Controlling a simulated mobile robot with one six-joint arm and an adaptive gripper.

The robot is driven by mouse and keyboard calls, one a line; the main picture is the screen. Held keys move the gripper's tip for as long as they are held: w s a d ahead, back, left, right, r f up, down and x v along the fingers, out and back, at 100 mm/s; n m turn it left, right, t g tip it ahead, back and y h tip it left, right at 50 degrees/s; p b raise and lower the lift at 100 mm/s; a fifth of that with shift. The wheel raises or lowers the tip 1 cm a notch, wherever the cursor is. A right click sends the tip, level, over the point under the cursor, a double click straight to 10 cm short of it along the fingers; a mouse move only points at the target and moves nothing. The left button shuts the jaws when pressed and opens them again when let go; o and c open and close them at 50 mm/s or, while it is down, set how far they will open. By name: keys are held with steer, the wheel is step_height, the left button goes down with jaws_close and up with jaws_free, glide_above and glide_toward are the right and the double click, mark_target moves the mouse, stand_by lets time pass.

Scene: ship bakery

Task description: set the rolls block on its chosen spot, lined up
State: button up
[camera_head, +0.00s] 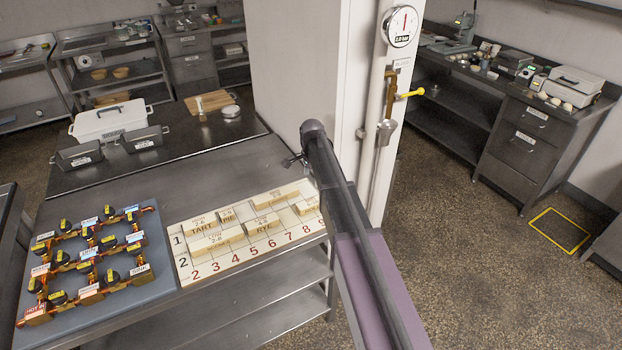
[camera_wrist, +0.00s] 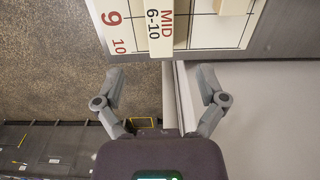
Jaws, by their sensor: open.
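A pale board (camera_head: 186,272) with numbered columns and rows 1 and 2 lies on the steel table and carries several labelled blocks. I read TART, PIE and RYE on three of them; no block shows a readable rolls name. In the wrist view, a cream block marked MID 6-10 (camera_wrist: 160,22) lies at the board's (camera_wrist: 205,30) edge near the red 9 and 10. My gripper (camera_wrist: 160,72) is open and empty, its fingertips to either side of that block's near end and apart from it. In the head view my arm hides part of the board's right end.
A blue-grey panel (camera_head: 150,297) with knobs and tags lies left of the board. Tins (camera_head: 77,155) and a white lidded box (camera_head: 108,121) stand behind. A white pillar (camera_head: 345,90) with a gauge (camera_head: 399,26) rises beside my arm. Bare steel (camera_head: 190,165) lies behind the board.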

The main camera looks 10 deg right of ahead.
steer(key=shift+s, duration=0.1)
steer(key=s+n, duration=1.4)
steer(key=s, duration=1.5)
steer(key=shift+a, duration=0.15)
